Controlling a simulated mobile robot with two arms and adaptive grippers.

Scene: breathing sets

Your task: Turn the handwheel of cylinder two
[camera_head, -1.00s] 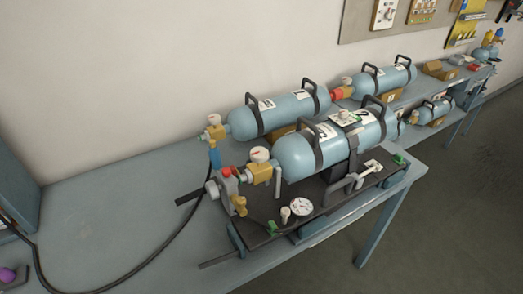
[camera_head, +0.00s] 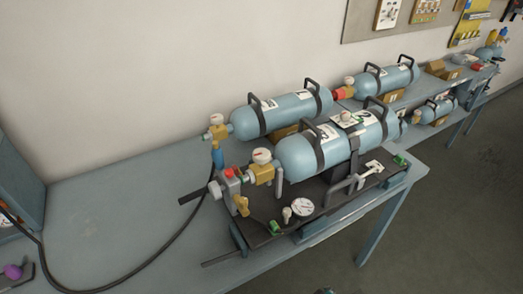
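Several light blue cylinders with black carry handles lie on the bench. The front cylinder (camera_head: 300,155) is strapped on a dark mounting plate (camera_head: 330,199), with a brass valve and gauge (camera_head: 262,168) at its left end. Behind it lie a back left cylinder (camera_head: 285,113) with a brass valve (camera_head: 217,130) and a back right cylinder (camera_head: 385,79). A smaller cylinder (camera_head: 437,107) lies farther right. The white labels are too small to read, so I cannot tell which one is cylinder two. Neither of my grippers can be made out.
A black hose (camera_head: 172,240) curves over the blue-grey bench (camera_head: 105,205) to the left. A round gauge (camera_head: 303,206) sits at the plate's front. A purple knob (camera_head: 13,271) is at the bottom left. The bench's left part is mostly clear; open floor lies at right.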

